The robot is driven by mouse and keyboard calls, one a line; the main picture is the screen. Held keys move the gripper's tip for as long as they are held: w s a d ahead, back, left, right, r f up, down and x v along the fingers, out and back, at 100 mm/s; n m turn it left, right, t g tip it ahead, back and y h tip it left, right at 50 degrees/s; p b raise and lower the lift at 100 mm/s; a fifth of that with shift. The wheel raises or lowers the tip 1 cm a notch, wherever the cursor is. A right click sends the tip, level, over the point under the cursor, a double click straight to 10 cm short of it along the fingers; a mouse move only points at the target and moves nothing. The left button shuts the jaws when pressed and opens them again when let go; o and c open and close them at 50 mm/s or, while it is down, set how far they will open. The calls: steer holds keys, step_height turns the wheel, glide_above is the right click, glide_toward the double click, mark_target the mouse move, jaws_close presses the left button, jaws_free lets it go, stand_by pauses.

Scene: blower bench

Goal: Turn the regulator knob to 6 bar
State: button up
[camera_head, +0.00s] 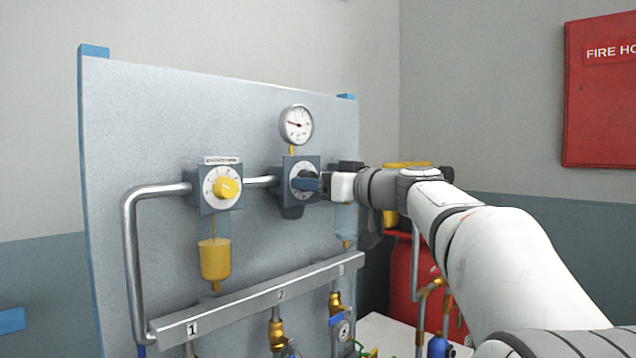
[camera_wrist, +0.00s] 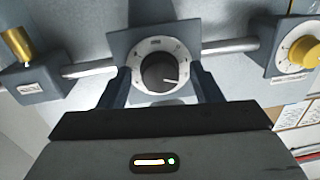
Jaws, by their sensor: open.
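Whether the fingers touch the knob cannot be told. In the head view my gripper (camera_head: 309,183) covers much of the regulator dial (camera_head: 300,170). The pressure gauge (camera_head: 297,125) above has its needle pointing left and slightly up.
A yellow knob (camera_head: 227,188) on a dial sits left of the regulator on the same panel (camera_head: 120,120). A metal pipe (camera_head: 130,240) and a numbered rail (camera_head: 240,303) run nearby. Brass valves hang below. A red cabinet (camera_head: 600,110) is on the right wall.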

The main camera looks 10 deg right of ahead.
steer(key=c, duration=1)
steer(key=shift+f, duration=0.1)
steer(key=shift+s+a+r+m+t+h+p, duration=0.1)
steer(key=shift+r+m+t+h+p, duration=0.15)
steer(key=shift+m, duration=4.4)
steer(key=shift+a+r+m+t+h+p, duration=0.15)
steer(key=shift+m+p, duration=0.25)
steer(key=shift+m, duration=4.2)
steer(key=shift+s+d+r+m+t+h+p, duration=0.1)
steer(key=shift+m+t+p, duration=0.15)
steer(key=shift+m, duration=4.4)
steer(key=shift+f, duration=0.1)
